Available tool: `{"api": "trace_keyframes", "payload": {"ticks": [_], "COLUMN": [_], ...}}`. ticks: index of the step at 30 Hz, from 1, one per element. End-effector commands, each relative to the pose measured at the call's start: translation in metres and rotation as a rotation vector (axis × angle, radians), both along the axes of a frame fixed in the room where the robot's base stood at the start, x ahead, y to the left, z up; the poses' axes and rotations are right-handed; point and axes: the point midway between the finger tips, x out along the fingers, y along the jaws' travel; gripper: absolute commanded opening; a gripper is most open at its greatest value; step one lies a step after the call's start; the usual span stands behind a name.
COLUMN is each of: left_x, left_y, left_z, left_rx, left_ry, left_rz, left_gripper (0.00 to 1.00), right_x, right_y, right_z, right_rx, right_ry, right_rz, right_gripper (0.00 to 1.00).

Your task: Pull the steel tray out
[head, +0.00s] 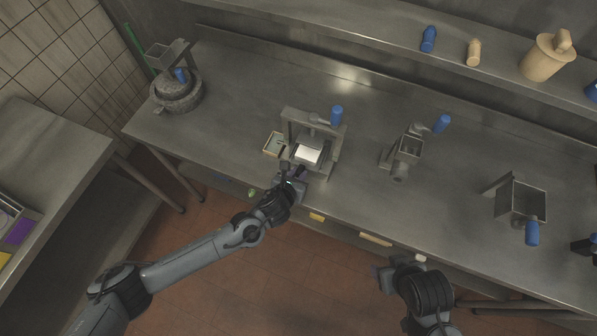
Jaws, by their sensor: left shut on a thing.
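A metal press frame (287,128) with a blue-knobbed handle (337,114) stands on the steel counter, left of the middle. A bright steel tray (308,154) sits low inside the frame, its front edge toward me. My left gripper (291,177) is at the counter's front edge, just in front of the press, and is shut on the tray's front. The gripper hides the exact place of contact. My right gripper (384,274) is low in front of the counter, away from the press. Its fingers are too dark and small to read.
A small shallow box (275,144) stands close to the left of the press. A grinder (408,146) and a hopper (522,202) stand to the right, and a stone mill (177,92) to the left. The counter's front edge and small things beneath it lie near both arms.

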Motion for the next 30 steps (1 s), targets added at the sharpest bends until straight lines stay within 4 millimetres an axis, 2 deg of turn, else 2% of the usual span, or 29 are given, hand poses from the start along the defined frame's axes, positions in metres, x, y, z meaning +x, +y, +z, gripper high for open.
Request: {"api": "trace_keyframes", "payload": {"ticks": [22, 30], "left_x": [-0.005, -0.018], "left_y": [0.002, 0.007], "left_z": [0.002, 0.003], "left_rx": [-0.002, -0.002], "left_ry": [-0.002, -0.002], "left_rz": [0.000, 0.000], "left_gripper": [0.00, 0.00], "right_x": [0.000, 0.000], "right_y": [0.001, 0.001], "right_z": [0.004, 0.013], "right_rx": [0.003, 0.006], "right_ry": [-0.001, 0.000], "right_rz": [-0.002, -0.004], "right_gripper": [0.60, 0.60]}}
